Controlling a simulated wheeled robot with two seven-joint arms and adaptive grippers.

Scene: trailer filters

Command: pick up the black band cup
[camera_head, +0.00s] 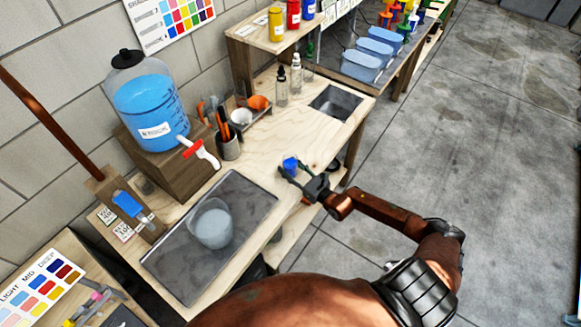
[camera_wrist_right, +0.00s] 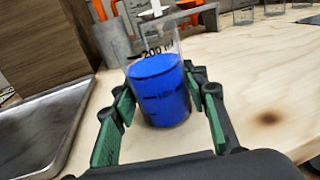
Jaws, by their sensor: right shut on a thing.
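A clear cup with blue liquid (camera_head: 290,164) is at the front edge of the wooden bench. In the right wrist view the cup (camera_wrist_right: 160,92) shows dark measuring marks, with "200 ml" near the top. I cannot make out a clear black band on it. My right gripper (camera_head: 289,172) is shut on this cup, with its green-padded fingers on both sides of it. The cup looks roughly upright. Whether its bottom touches the bench I cannot tell. My left gripper is not in view.
A dark tray (camera_head: 247,193) with a clear bucket (camera_head: 211,228) lies to the left. A blue dispenser (camera_head: 150,112) with a red-handled tap (camera_head: 193,149) stands on a wooden block. The bench between is clear.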

